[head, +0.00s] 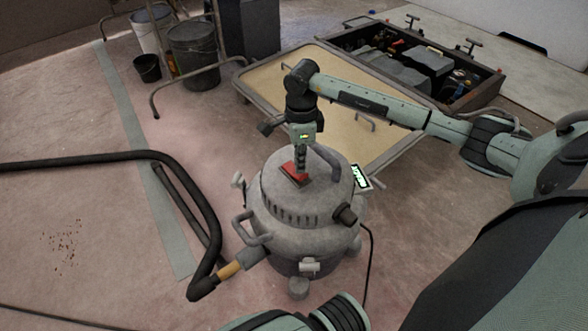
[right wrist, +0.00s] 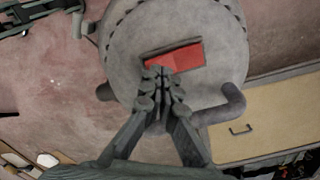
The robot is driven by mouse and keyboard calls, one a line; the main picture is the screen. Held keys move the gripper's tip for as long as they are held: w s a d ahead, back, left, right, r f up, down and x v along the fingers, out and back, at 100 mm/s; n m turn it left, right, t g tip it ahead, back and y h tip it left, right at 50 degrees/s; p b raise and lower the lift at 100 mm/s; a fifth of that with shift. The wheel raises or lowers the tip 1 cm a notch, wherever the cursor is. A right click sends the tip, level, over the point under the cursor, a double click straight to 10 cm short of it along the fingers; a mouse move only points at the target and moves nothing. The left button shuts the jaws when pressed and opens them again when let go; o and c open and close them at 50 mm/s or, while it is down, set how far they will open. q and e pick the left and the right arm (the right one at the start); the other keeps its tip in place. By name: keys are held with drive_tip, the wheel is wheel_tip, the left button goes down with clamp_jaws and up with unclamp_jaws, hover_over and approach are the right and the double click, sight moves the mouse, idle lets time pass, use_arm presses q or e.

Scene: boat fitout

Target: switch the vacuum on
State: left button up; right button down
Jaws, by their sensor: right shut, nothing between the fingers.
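The grey vacuum (head: 275,207) stands upright on the floor in the middle of the head view. A red rocker switch (head: 290,176) is set in its lid; in the right wrist view the red switch (right wrist: 176,57) lies just beyond my fingertips. My right gripper (head: 300,176) points down over the lid, shut and empty, with its tips at the switch. In the right wrist view the closed fingertips (right wrist: 160,73) overlap the near edge of the switch. I cannot tell whether they touch it. My left gripper is not in view.
A black hose (head: 180,165) runs from the vacuum to the left across the floor. A low tan-topped cart (head: 270,82) stands behind, with a dark tool box (head: 345,40) at the back right. Buckets (head: 193,55) stand at the back left. The left floor is mostly clear.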

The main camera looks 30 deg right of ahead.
drive_tip(key=shift+f+b, duration=0.6)
drive_tip(key=shift+f, duration=0.2)
drive_tip(key=shift+r, duration=0.1)
drive_tip(key=shift+r+p, duration=2.2)
drive_tip(key=shift+r, duration=1.3)
drive_tip(key=shift+f, duration=0.1)
